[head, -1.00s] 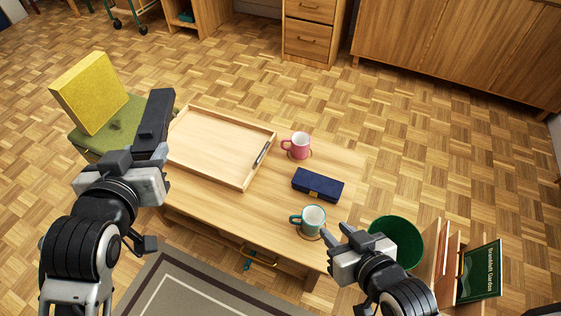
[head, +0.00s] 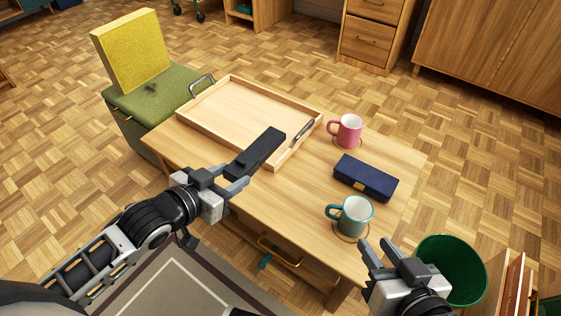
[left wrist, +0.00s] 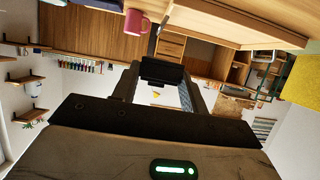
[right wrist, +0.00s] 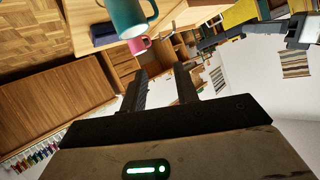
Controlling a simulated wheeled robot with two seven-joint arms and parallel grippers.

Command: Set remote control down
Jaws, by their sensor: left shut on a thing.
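The black remote control (head: 258,152) is held in the jaws of my left gripper (head: 238,180). It points away from the gripper, over the table near the wooden tray's front right corner. I cannot tell its exact height above the table. In the left wrist view the remote control (left wrist: 162,70) shows as a dark block between the fingers. My right gripper (head: 378,248) is open and empty beside the table's front right corner. In the right wrist view its fingers (right wrist: 163,90) stand apart.
The wooden tray (head: 203,126) with metal handles lies on the low table (head: 290,226). A pink mug (head: 348,131), a navy case (head: 365,179) and a teal mug (head: 355,216) stand to the right. A green bin (head: 452,268) is beside the table. The tabletop's front middle is clear.

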